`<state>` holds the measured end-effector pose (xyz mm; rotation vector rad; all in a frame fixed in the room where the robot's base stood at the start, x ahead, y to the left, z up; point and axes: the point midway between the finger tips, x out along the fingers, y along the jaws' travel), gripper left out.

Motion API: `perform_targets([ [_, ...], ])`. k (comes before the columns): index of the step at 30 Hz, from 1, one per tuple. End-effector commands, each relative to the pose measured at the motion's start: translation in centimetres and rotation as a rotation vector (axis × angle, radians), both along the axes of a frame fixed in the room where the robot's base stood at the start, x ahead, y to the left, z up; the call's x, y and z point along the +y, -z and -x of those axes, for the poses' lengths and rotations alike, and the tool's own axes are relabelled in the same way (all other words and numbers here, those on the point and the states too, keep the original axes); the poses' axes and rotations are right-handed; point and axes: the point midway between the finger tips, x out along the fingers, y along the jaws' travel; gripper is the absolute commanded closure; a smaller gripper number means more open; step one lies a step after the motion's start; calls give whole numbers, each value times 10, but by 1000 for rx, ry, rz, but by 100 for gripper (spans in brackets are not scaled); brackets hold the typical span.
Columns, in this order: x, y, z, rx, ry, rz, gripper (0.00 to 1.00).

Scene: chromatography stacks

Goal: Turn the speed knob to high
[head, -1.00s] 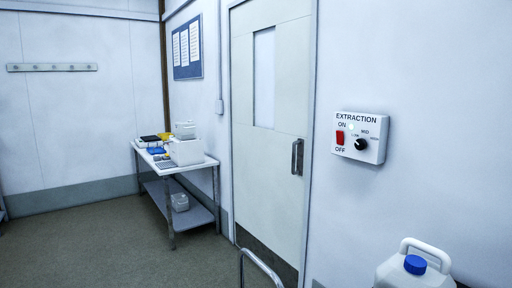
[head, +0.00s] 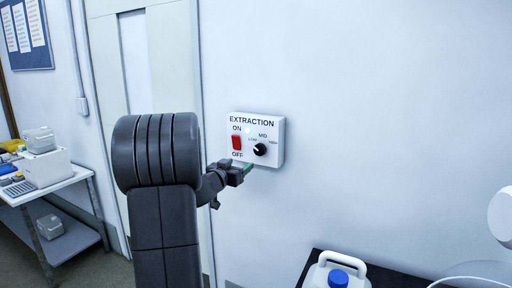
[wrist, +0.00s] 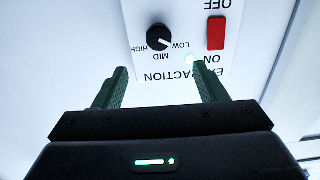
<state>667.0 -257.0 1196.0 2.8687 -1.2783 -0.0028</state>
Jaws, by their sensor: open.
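The white EXTRACTION panel (head: 276,132) is on the wall in the head view. Its round black speed knob (head: 260,150) has LOW, MID and HIGH marks; it also shows, upside down, in the wrist view (wrist: 158,37). The knob's white pointer line appears turned toward LOW. My gripper (head: 247,170) is in front of the panel's lower edge, just below the knob in the head view. In the wrist view my gripper (wrist: 160,77) has its fingers spread, with nothing between them. The knob lies beyond the fingertips, apart from them.
A red rocker switch (head: 236,143) sits left of the knob, with a small pale lamp (head: 247,130) above. A door (head: 103,60) is to the left. A white jug (head: 322,276) with a blue cap stands below on a dark surface. The wall right of the panel is clear.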

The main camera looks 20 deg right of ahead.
Motion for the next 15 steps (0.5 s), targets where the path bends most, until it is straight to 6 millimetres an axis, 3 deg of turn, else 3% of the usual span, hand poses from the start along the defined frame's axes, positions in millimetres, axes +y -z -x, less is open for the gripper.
perform_targets([
  [5, -13, 0, -11, 0, 10, 0, 35],
  [15, -66, -1, -57, 0, 8, 0, 35],
])
